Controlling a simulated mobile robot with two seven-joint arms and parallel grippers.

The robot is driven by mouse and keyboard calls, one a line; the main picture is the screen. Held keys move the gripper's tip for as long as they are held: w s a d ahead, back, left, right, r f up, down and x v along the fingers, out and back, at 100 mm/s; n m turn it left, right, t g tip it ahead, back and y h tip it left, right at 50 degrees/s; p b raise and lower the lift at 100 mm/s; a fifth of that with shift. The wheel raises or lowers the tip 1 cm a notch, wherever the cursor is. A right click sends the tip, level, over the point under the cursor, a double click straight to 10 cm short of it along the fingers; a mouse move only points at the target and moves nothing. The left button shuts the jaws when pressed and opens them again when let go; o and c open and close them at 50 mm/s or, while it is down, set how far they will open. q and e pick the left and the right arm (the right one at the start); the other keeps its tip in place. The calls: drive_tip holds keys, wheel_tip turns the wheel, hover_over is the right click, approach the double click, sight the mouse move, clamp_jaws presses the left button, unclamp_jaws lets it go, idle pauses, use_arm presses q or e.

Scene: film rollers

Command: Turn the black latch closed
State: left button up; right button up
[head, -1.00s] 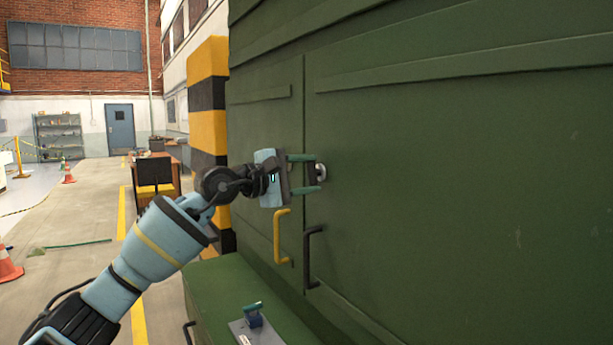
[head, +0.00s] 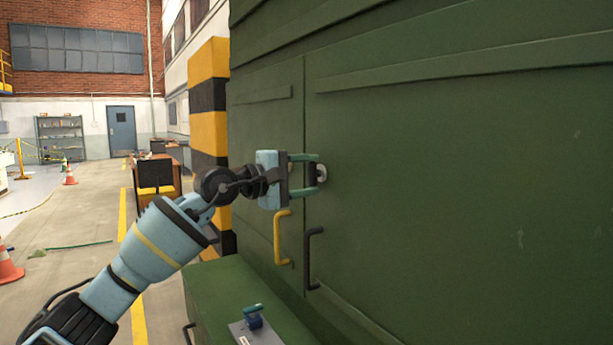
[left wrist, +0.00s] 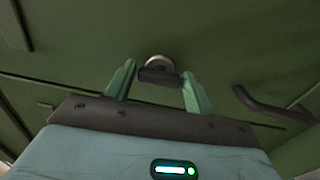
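The black latch (head: 311,173) sits on a round silver mount on the green cabinet door (head: 450,190), close to the seam between two doors. Its short black bar looks upright in the head view. My left gripper (head: 319,174) is at the latch, one finger above and one below it, and is open. In the left wrist view the latch (left wrist: 158,76) lies crosswise between the two green fingers, with small gaps seen at its ends. Whether either finger touches it is hard to tell. My right gripper is not in view.
A yellow handle (head: 279,238) and a black handle (head: 309,258) stick out below the latch, either side of the seam. A low green box (head: 215,287) with a small blue-handled device (head: 253,320) stands below. A striped pillar (head: 208,125) is at left.

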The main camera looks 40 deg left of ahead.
use_arm(q)
drive_tip(key=o, duration=0.3)
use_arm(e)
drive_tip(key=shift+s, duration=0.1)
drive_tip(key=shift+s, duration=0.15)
use_arm(q)
drive_tip(key=shift+s+a, duration=0.15)
drive_tip(key=shift+s, duration=0.1)
drive_tip(key=b+v, duration=0.2)
drive_tip(key=v, duration=0.5)
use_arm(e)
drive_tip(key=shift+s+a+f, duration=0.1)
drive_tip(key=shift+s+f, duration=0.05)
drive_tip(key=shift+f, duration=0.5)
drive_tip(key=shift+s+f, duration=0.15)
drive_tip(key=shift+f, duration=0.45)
use_arm(q)
drive_tip(key=shift+s, duration=0.1)
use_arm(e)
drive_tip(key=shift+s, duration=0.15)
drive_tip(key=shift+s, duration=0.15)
